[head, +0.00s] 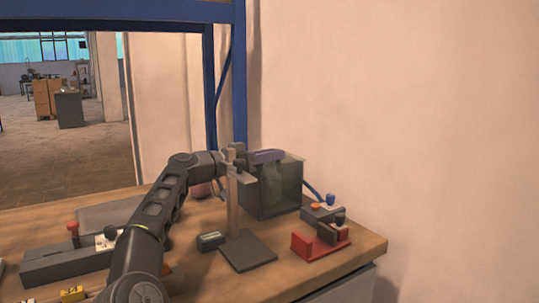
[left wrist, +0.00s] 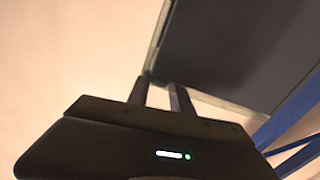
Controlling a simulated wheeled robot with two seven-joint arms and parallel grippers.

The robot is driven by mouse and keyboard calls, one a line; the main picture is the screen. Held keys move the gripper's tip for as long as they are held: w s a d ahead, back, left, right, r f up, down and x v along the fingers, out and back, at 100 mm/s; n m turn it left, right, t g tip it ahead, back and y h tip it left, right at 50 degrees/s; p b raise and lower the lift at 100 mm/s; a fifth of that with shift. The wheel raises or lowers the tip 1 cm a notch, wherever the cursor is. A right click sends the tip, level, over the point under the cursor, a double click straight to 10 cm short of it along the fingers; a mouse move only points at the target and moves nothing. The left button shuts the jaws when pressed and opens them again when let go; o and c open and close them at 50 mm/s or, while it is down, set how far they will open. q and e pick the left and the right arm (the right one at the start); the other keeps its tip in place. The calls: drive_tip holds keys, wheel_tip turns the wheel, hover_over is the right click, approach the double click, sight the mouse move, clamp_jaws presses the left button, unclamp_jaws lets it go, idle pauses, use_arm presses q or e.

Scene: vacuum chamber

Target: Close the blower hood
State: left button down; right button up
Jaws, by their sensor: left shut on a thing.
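A dark, see-through box (head: 275,190), which I take for the blower hood, stands at the back right of the table with a purple part (head: 268,156) on top. My left arm reaches over the table to the box's upper left side. My left gripper (head: 237,157) is there, partly hidden among the stand's top parts. In the left wrist view its fingers (left wrist: 158,92) are close together at the corner of a dark panel (left wrist: 235,45) with a pale edge, probably the hood. The grip point itself is hard to see. My right gripper is out of view.
A stand with a pale upright post (head: 232,205) and dark base plate (head: 248,251) is in front of the box. A red holder (head: 320,243) and a device with orange and blue knobs (head: 322,208) are right. A long grey device (head: 70,262) lies left. Blue frame posts (head: 240,75) rise behind.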

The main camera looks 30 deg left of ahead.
use_arm(q)
drive_tip(key=shift+d+f, duration=0.1)
drive_tip(key=shift+f, duration=0.05)
drive_tip(key=c, duration=1.2)
unclamp_jaws()
drive_tip(key=shift+o, duration=0.2)
drive_tip(key=shift+r, duration=0.2)
wheel_tip(320, 180, up, 10)
drive_tip(key=p, duration=0.7)
drive_tip(key=shift+f+p, duration=0.15)
drive_tip(key=shift+p, duration=0.15)
